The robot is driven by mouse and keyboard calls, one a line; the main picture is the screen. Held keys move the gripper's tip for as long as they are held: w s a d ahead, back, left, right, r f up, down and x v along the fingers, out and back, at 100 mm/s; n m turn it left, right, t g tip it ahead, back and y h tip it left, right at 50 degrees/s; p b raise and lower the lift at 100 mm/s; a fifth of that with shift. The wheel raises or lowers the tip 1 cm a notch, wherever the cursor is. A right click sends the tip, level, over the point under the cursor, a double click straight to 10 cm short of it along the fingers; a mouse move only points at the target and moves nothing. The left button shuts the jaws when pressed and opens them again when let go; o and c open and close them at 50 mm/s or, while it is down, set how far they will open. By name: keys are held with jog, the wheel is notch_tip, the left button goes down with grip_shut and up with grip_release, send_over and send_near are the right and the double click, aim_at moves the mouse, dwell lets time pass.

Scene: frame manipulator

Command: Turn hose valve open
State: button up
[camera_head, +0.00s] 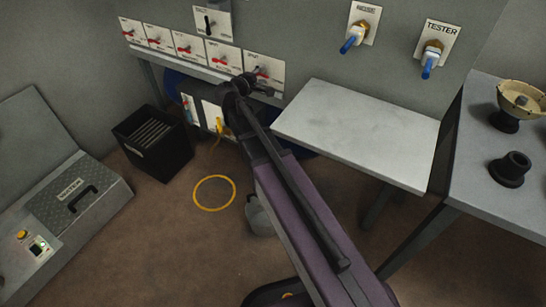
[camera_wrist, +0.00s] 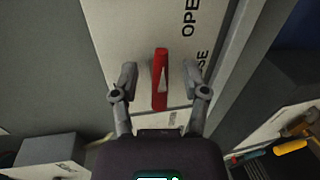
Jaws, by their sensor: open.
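In the wrist view a red lever (camera_wrist: 160,65) stands on a pale plate (camera_wrist: 120,30) lettered "OPE" and "SE" at its cut-off right side. My gripper (camera_wrist: 160,78) is open, with one finger on each side of the lever and a visible gap to both. In the head view my gripper (camera_head: 243,83) is at the right end of a row of red-levered plates, near the last lever (camera_head: 262,72). Valve names there are too small to read. A blue-handled tap (camera_head: 352,40) under a plate that seems to read "HOSE" is on the wall at upper right.
Another blue-handled tap (camera_head: 430,62) is marked "TESTER". A pale table (camera_head: 355,130) stands right of my arm. A black bin (camera_head: 152,143) and a yellow ring (camera_head: 214,193) are on the floor at left. A grey bench (camera_head: 500,180) with fittings is at right.

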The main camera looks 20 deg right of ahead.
jog(key=n, duration=0.3)
jog(key=shift+r+n+g+h, duration=0.15)
jog(key=shift+n+g+h, duration=0.25)
jog(key=n+h+b, duration=0.1)
jog(key=n, duration=0.2)
jog(key=shift+w+a+n, duration=0.1)
jog(key=shift+n, duration=0.2)
jog(key=n+h+b, duration=0.1)
jog(key=n, duration=0.2)
jog(key=shift+w+a+r+n+g, duration=0.1)
jog(key=shift+n+g, duration=0.2)
jog(key=shift+n, duration=0.1)
jog(key=n+b, duration=0.1)
jog(key=n, duration=0.2)
jog(key=shift+a+n+h, duration=0.1)
jog(key=shift+n+h, duration=0.3)
jog(key=v, duration=1.4)
jog(key=s+d+f+m+g+y+b, duration=0.2)
jog(key=s+d+f+m+b, duration=0.1)
jog(key=f, duration=0.6)
jog(key=s+d+f+m+g+y+b, duration=0.3)
jog(key=s+d+f+m+b, duration=0.1)
jog(key=f, duration=0.6)
jog(key=s+d+f+m+g+y+b, duration=0.2)
jog(key=d+f+m+b, duration=0.3)
jog(key=f, duration=0.5)
jog(key=shift+s+m+y+b, duration=0.3)
jog(key=shift+s+m+b, duration=0.45)
jog(key=shift+m+b, duration=0.6)
jog(key=shift+d, duration=0.15)
